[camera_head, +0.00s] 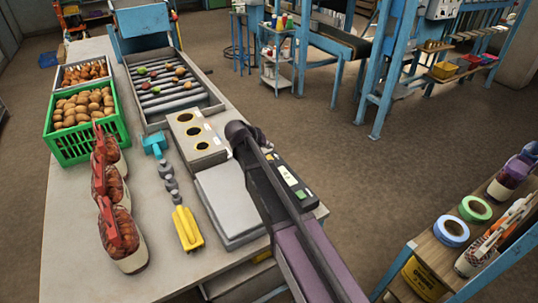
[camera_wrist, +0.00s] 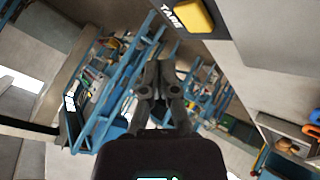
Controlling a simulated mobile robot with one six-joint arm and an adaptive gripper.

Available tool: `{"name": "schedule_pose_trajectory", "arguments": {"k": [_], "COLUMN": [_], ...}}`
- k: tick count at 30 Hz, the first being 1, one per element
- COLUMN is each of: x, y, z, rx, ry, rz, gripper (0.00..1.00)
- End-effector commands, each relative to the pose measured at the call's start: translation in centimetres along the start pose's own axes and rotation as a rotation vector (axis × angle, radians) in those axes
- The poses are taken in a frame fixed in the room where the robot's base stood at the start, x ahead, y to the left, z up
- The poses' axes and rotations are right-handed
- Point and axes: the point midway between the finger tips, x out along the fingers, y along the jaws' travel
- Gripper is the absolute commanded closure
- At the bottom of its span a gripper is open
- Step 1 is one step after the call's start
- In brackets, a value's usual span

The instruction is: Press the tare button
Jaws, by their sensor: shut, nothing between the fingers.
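The yellow tare button (camera_wrist: 194,16) shows at the top of the wrist view, partly cut by the frame edge. It sits on a dark panel beside the printed word TARE. My gripper (camera_wrist: 158,76) is shut and empty in the middle of the wrist view. Its fingertips appear apart from the button, which lies above and to the right of them in that picture. In the head view, the scale has a grey plate (camera_head: 228,203) and a dark control panel (camera_head: 287,178) to its right. My arm crosses in front of this panel and hides part of it. I cannot make out the fingertips there.
The table (camera_head: 75,220) also holds a green crate (camera_head: 82,150) of potatoes, filled red net sacks (camera_head: 122,240), a yellow-handled tool (camera_head: 187,228) and a grey block with three round holes (camera_head: 197,138). A shelf (camera_head: 430,248) with tape rolls stands at the right. Floor lies between.

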Motion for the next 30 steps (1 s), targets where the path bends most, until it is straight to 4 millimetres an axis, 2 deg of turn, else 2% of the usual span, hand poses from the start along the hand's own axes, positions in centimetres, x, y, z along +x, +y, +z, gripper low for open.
{"name": "schedule_pose_trajectory", "arguments": {"k": [9, 30], "x": [-1.43, -1.37], "y": [1.05, 1.03], "z": [-1.04, -1.01], "rx": [0.000, 0.000], "ry": [0.000, 0.000], "rz": [0.000, 0.000], "gripper": [1.00, 1.00]}}
